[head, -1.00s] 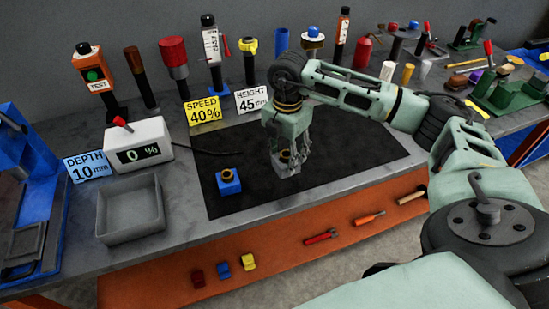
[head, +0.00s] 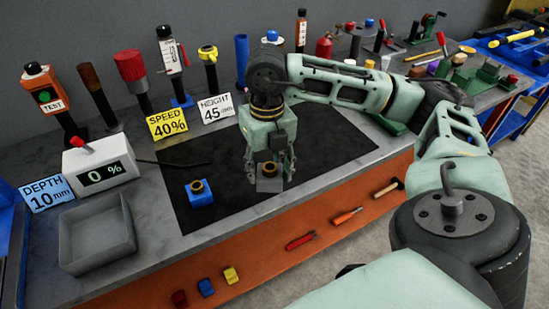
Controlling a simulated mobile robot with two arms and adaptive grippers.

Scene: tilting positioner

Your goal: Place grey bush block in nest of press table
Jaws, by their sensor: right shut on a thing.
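The grey bush block (head: 268,184), with a brass-coloured ring on top, is over the black mat (head: 325,148). My right gripper (head: 269,180) points down and is shut on it, one finger on each side. I cannot tell whether the block touches the mat or hangs just above it. The press table and its nest cannot be made out with certainty; only a strip of blue equipment (head: 9,212) shows at the left edge. My left gripper is not in view.
A similar blue block (head: 200,195) stands on the mat to the left. An empty grey tray (head: 97,233) and a 0 % display box (head: 100,168) stand further left. Several upright tools and the signs SPEED (head: 167,124) and HEIGHT (head: 216,108) line the back.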

